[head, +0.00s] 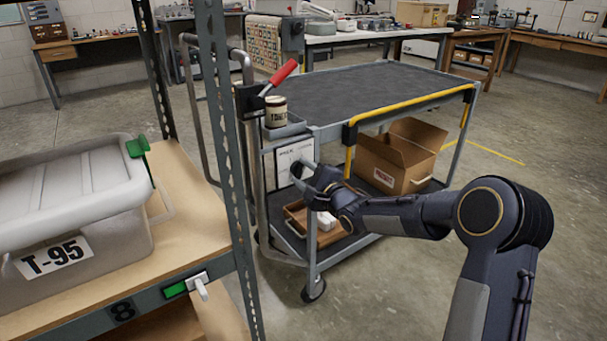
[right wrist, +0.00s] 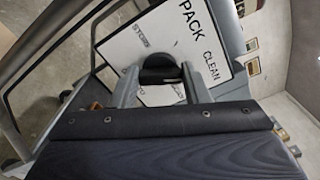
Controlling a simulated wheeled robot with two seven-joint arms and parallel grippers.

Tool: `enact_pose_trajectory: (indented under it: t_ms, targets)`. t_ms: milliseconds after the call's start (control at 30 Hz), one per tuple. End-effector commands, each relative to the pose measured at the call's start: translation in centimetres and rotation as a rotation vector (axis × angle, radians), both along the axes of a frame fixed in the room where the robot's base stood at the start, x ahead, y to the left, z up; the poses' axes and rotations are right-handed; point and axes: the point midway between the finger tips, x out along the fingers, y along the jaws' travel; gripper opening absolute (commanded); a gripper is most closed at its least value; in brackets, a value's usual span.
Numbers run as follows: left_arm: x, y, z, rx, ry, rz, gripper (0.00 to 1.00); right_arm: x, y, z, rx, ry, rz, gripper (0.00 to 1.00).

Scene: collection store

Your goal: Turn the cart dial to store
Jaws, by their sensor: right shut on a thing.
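The grey cart (head: 390,88) stands in the middle of the head view. A white dial panel (head: 285,160) is on its near end, and it also shows in the right wrist view (right wrist: 206,30). The panel carries the words PACK, CLEAN and a smaller STORE. The black round dial (right wrist: 160,68) is on the panel. My right gripper (head: 303,174) reaches the panel from the right and is shut on the dial, one finger on each side. The fingers partly hide it, and I cannot tell which word it points to. My left gripper is out of view.
A shelf rack with a grey T-95 bin (head: 90,190) stands close on the left, its post near the cart. The cart bears a red-handled lever (head: 280,76), a tin (head: 276,111) and an open cardboard box (head: 402,155). Floor is clear at lower right.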

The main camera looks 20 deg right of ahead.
Motion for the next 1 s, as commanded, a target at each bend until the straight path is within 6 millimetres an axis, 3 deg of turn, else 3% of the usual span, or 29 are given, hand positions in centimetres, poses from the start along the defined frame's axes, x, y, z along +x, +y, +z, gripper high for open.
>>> enact_pose_trajectory:
  t_ms: [1000]
  targets:
    - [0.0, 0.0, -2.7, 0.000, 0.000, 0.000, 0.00, 0.0, 0.0, -0.6, -0.854, -0.309, 0.000, 0.19]
